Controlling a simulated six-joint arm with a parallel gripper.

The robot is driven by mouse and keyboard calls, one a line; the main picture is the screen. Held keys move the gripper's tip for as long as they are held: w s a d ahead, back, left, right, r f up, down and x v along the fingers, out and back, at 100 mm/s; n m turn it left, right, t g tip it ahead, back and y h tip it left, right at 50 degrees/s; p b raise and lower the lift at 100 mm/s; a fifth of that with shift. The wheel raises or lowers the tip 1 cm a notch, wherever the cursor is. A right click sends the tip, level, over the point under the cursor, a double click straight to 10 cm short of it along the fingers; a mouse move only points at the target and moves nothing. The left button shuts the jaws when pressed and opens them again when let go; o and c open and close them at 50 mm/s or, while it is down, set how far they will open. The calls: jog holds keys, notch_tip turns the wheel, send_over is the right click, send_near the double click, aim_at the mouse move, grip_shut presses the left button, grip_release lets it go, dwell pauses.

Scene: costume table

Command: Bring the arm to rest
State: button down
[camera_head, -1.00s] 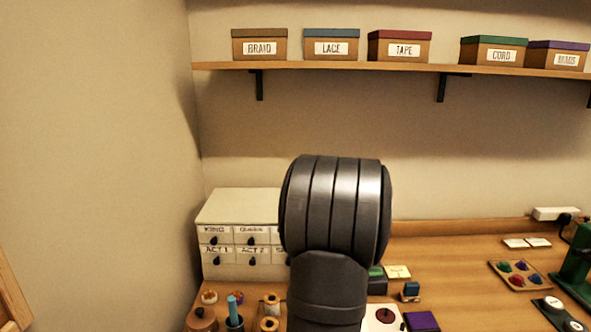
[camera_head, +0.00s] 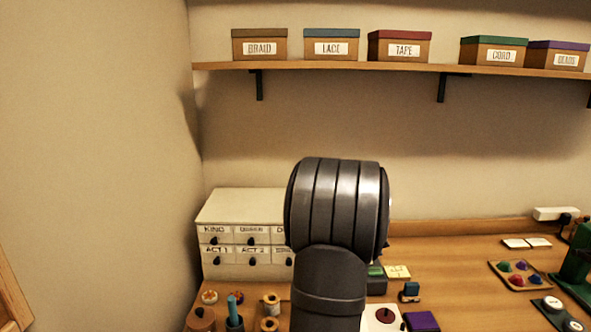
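The upper part of my arm stands in the middle of the camera_head view, in front of the table (camera_head: 455,262). My gripper does not show in this view, so I cannot see its fingers or whether it holds anything. The arm hides the right part of the white drawer cabinet and some of the table behind it.
A white drawer cabinet (camera_head: 245,205) stands at the table's back left. Several spools, one of them (camera_head: 271,303), lie before it. A purple square (camera_head: 421,321), a tray of coloured pieces (camera_head: 518,275) and a green device (camera_head: 577,265) are right. A shelf (camera_head: 330,66) holds labelled boxes.

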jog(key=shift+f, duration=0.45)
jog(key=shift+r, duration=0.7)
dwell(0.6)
